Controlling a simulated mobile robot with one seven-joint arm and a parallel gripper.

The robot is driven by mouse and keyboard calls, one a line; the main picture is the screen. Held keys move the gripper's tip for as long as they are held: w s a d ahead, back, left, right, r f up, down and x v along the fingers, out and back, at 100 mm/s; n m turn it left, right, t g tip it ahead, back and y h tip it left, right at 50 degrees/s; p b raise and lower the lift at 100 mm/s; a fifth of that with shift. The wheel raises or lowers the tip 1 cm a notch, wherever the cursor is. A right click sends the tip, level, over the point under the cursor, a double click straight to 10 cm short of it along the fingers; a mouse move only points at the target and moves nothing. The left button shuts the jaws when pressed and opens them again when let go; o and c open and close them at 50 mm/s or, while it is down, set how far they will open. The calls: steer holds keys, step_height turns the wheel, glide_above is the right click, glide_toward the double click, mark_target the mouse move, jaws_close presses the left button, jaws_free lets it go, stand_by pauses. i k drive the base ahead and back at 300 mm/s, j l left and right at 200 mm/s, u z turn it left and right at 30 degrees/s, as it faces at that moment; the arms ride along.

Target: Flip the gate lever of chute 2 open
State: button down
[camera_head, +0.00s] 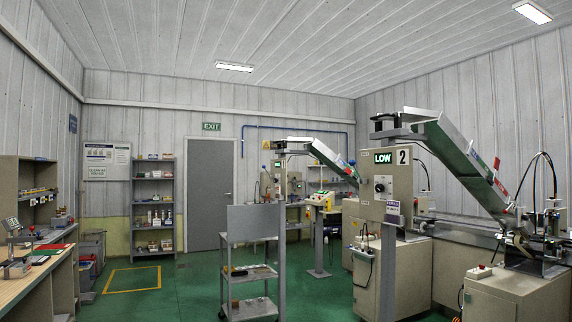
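Chute 2 (462,152) is a grey metal slide at the right. It slopes down from upper left to lower right. Beside it is a grey-beige box (384,190) with a green-lit "LOW" display (383,157) and a "2" plate (403,157). A small red piece (496,164) stands up at the chute's lower part. It may be the gate lever, but it is too small to tell its position. My gripper is not in view.
A grey wheeled cart (250,278) stands in the middle. A second chute (327,155) is farther back. A beige cabinet (518,292) is at the lower right. A workbench (40,262) lines the left. Green floor (185,290) is clear between bench and cart.

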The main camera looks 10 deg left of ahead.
mark_target(352, 162)
steer(key=i+l+u, duration=0.3)
steer(key=i+l, duration=0.65)
steer(key=i, duration=0.15)
steer(key=i+l+u, duration=0.35)
steer(key=i+l, duration=0.7)
steer(key=l, duration=0.15)
